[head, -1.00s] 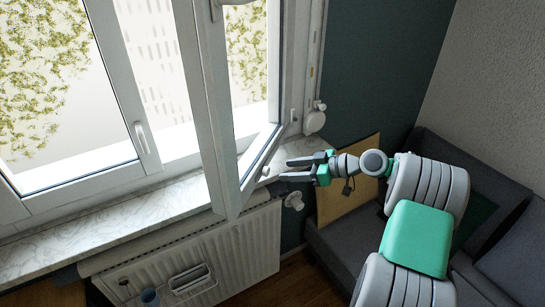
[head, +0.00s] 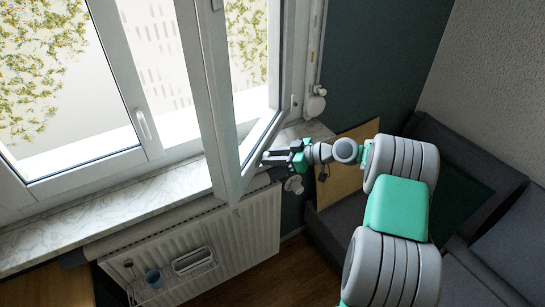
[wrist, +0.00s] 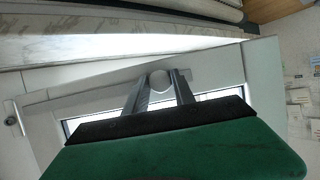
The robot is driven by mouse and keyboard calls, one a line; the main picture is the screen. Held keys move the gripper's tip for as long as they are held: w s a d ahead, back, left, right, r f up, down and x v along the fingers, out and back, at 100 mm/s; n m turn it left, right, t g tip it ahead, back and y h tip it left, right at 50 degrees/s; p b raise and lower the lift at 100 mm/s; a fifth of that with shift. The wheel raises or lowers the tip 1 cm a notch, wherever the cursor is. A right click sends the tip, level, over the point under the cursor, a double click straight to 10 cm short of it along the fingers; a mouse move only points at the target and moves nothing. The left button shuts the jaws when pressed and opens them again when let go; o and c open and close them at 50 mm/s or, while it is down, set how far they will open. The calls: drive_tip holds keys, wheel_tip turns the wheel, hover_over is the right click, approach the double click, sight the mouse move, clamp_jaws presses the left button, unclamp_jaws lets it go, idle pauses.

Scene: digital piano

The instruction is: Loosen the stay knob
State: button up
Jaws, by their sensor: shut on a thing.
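The stay knob (wrist: 159,80) is a small, round, pale knob at the lower part of the open window sash (head: 228,170). In the wrist view it sits between the two fingers of my gripper (wrist: 160,84), near their tips. My gripper (head: 270,158) is shut on it, beside the lower right of the sash, just above the sill. In the head view the fingers hide the knob. How loose or tight the knob is cannot be seen.
The marble sill (head: 120,208) runs along under the window. A white radiator (head: 245,225) with a hanging caddy (head: 193,262) is below it. A valve knob (head: 293,184) sits just below my gripper. A grey sofa (head: 440,165) stands at the right.

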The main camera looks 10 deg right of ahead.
clamp_jaws()
drive_tip(key=shift+f+b, duration=0.1)
drive_tip(key=shift+b, duration=0.4)
drive_tip(key=shift+f+n+t+y+b, duration=0.15)
drive_tip(key=shift+n+t+y+b, duration=0.9)
drive_tip(key=shift+n+b, duration=6.05)
drive_tip(key=shift+f+n+t+y+b, duration=0.15)
drive_tip(key=shift+n+t+y+b, duration=1.25)
drive_tip(key=shift+b, duration=9.9)
drive_tip(key=shift+f+n+t+y+b, duration=0.15)
drive_tip(key=shift+n+t+b, duration=1.1)
drive_tip(key=shift+n+b, duration=6.55)
drive_tip(key=m+b, duration=0.2)
drive_tip(key=shift+b, duration=0.4)
